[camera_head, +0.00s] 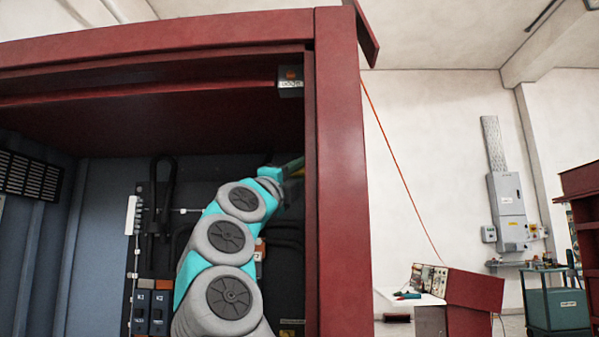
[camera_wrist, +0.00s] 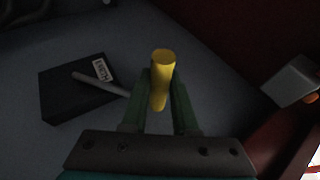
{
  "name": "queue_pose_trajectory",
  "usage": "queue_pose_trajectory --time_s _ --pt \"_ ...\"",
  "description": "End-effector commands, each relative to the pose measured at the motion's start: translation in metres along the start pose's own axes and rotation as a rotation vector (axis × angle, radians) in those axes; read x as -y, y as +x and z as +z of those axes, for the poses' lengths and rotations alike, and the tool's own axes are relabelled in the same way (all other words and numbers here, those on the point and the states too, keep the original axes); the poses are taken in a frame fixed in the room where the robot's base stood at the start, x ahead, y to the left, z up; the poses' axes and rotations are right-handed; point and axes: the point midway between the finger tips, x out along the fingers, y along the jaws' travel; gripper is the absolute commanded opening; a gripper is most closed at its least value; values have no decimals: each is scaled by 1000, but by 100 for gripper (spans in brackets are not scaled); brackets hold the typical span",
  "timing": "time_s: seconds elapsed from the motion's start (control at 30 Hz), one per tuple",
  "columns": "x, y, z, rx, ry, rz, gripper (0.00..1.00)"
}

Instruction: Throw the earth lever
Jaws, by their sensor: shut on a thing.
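The earth lever shows in the wrist view as a yellow round-ended handle (camera_wrist: 161,75) standing between the green fingers. A grey rod (camera_wrist: 100,84) runs from a black block (camera_wrist: 72,92) with a small white label toward the handle. My gripper (camera_wrist: 160,98) is shut on the yellow handle, with a finger on each side of it. In the head view my arm reaches up inside the red cabinet, and my gripper (camera_head: 293,168) is at the right inner side, partly hidden by the cabinet's front post.
The red cabinet's front post (camera_head: 340,170) stands close right of my arm. A small grey box (camera_head: 290,82) hangs at the upper right corner; a pale box (camera_wrist: 291,80) shows in the wrist view. Dark switch blocks (camera_head: 150,308) sit low left of my arm.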

Motion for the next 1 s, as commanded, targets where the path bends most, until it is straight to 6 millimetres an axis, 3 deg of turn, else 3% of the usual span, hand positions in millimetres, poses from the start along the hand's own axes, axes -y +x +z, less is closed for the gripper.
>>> queue_pose_trajectory --time_s 1.0 --pt "-1 0 0 0 -1 2 0"
